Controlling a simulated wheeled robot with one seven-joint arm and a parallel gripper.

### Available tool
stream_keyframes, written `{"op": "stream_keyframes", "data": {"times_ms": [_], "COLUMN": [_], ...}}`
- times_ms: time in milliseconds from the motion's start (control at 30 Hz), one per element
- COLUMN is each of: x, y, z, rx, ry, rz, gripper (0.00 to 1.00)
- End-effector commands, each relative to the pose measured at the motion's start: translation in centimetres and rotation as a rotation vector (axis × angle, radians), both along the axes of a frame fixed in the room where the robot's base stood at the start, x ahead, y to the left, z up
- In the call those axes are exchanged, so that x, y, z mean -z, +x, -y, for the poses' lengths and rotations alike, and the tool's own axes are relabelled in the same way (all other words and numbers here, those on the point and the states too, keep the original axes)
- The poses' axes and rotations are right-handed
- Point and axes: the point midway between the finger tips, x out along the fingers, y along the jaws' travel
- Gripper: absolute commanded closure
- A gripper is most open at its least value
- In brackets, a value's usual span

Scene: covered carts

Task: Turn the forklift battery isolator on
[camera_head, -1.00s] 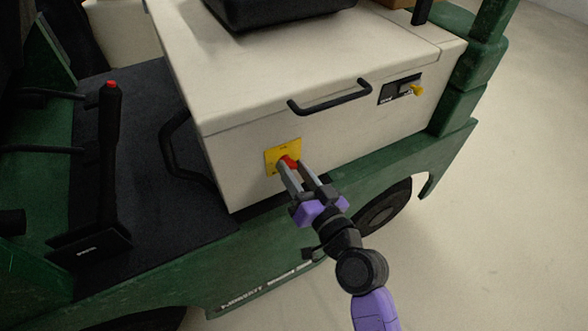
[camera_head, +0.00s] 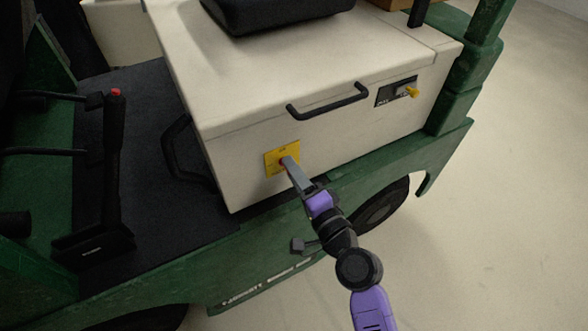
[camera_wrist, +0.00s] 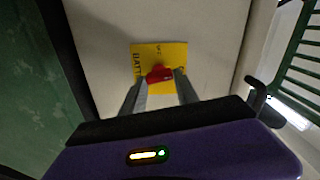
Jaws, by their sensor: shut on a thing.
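The battery isolator is a red knob (camera_wrist: 160,73) on a yellow square plate (camera_head: 271,161), mounted on the side of the forklift's cream battery box (camera_head: 232,183). The plate carries partly readable lettering in the wrist view (camera_wrist: 142,50). My gripper (camera_head: 287,163) reaches the plate from the lower right and is shut on the red knob. In the wrist view my two grey fingers (camera_wrist: 160,80) stand on either side of the knob. In the head view my fingers hide most of the knob, and they line up one behind the other.
A black handle (camera_head: 328,103) and a dark panel with a yellow plug-like part (camera_head: 411,91) are on the box to the right of the plate. A black lever with a red top (camera_head: 115,140) stands on the left deck. Open floor (camera_head: 500,220) lies at right.

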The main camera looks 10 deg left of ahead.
Motion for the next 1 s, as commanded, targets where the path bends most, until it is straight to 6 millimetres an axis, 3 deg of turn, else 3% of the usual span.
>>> {"op": "stream_keyframes", "data": {"times_ms": [400, 967, 1000], "x": [0.11, 0.2, 0.2], "y": [0.01, 0.02, 0.03], "z": [0.11, 0.13, 0.13], "rx": [0.002, 0.003, 0.003], "ry": [0.155, 0.175, 0.175], "rz": [-0.105, -0.119, -0.119], "gripper": [1.0, 1.0, 0.56]}}
